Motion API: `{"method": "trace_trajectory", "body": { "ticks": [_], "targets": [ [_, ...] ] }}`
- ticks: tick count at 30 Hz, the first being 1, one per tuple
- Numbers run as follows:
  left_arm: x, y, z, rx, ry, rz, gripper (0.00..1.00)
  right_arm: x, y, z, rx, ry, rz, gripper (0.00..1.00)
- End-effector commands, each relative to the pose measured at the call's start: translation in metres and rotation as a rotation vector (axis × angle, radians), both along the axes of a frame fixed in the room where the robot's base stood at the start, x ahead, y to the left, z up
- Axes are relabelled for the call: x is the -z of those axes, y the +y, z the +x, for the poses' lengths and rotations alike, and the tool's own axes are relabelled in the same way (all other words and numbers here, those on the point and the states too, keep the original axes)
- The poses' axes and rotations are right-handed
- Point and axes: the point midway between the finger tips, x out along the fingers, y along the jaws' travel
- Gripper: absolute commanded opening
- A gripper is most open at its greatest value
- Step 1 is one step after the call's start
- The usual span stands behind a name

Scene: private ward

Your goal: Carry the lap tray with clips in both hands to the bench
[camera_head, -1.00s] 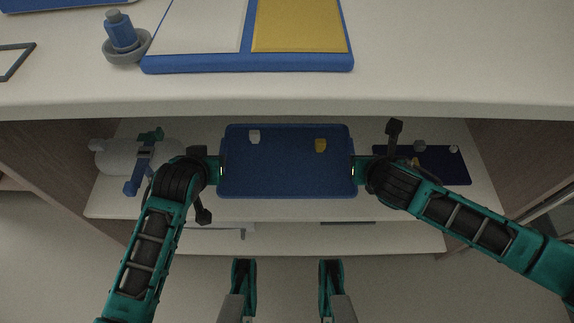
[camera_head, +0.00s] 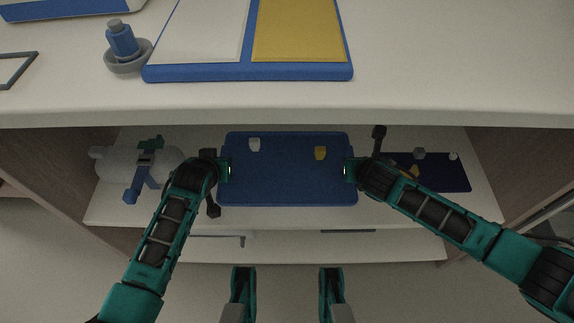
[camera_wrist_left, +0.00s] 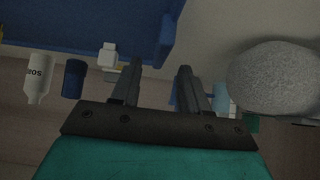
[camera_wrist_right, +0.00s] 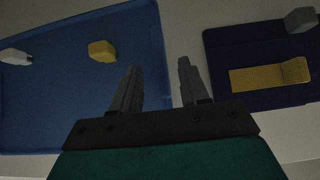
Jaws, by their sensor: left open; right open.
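The lap tray (camera_head: 286,183) is a blue rectangular tray on the shelf under the counter, with a white clip (camera_head: 254,144) and a yellow clip (camera_head: 320,153) on it. My left gripper (camera_head: 229,170) is open at the tray's left edge. My right gripper (camera_head: 347,170) is open at the right edge. In the left wrist view the tray's edge (camera_wrist_left: 165,35) lies beyond the open fingers (camera_wrist_left: 158,85). In the right wrist view the tray (camera_wrist_right: 70,100) is left of and beside the open fingers (camera_wrist_right: 158,85). I cannot tell whether any finger touches it. No bench is identifiable.
A dark blue board (camera_head: 440,172) with small items lies right of the tray. The counter (camera_head: 430,75) overhangs behind, holding a blue-framed board (camera_head: 250,72). Wooden side walls (camera_head: 52,172) flank the shelf.

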Motion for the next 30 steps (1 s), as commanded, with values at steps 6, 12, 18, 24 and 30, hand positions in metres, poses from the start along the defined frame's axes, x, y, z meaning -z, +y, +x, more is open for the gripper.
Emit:
{"method": "trace_trajectory", "body": {
  "ticks": [6, 12, 18, 24, 30],
  "targets": [
    [0.019, 0.0, 0.02, 0.001, 0.001, 0.002, 0.45, 0.019, 0.0, 0.02, 0.001, -0.001, 0.001, 0.45],
    [0.03, 0.0, 0.031, 0.0, 0.0, 0.001, 0.45, 0.03, 0.0, 0.031, 0.0, -0.002, 0.0, 0.45],
    [0.035, 0.0, 0.035, 0.001, 0.0, 0.001, 0.45, 0.035, 0.0, 0.036, -0.001, -0.002, 0.001, 0.45],
    [0.036, 0.0, 0.036, 0.001, 0.0, 0.001, 0.45, 0.035, 0.0, 0.036, -0.001, -0.002, 0.001, 0.45],
    [0.036, 0.0, 0.036, 0.001, 0.0, 0.001, 0.36, 0.035, 0.0, 0.036, -0.001, -0.001, 0.001, 0.36]
  ]
}}
